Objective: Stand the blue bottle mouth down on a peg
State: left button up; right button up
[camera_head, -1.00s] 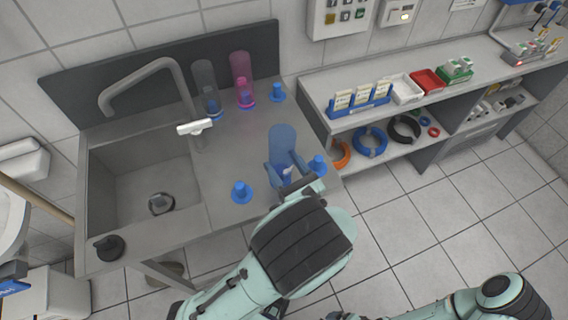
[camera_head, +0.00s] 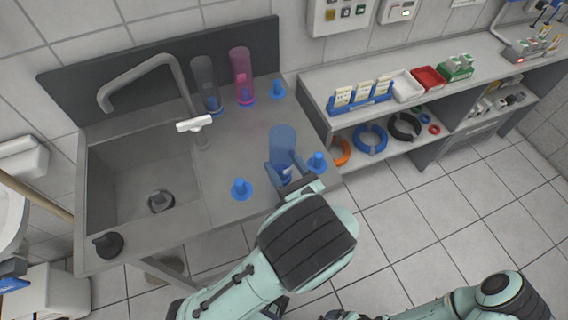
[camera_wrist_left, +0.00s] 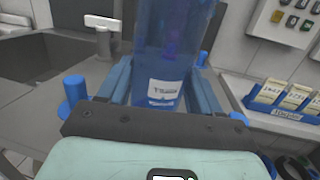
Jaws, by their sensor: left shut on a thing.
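The blue bottle (camera_head: 282,142) is translucent and stands about upright above the right part of the counter. My left gripper (camera_head: 287,174) is shut on its lower part. The left wrist view shows the bottle (camera_wrist_left: 172,45) between the two blue fingers (camera_wrist_left: 160,92), with a white label low on its side. Its lower end is hidden, so I cannot tell whether it touches anything. One blue peg (camera_head: 241,188) stands left of the bottle, another peg (camera_head: 317,162) just right, and a third peg (camera_head: 277,90) farther back. My right gripper is out of view.
A grey bottle (camera_head: 204,82) and a pink bottle (camera_head: 240,70) stand on pegs at the back. The sink (camera_head: 135,175) and tap (camera_head: 165,66) are to the left. A shelf bench (camera_head: 325,88) with trays is to the right. Counter between the bottle and back pegs is clear.

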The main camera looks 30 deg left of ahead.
pick_arm(q)
jog(key=shift+f, duration=0.25)
dwell(0.4)
jog(key=o, duration=1.1)
jog(key=shift+v, duration=5)
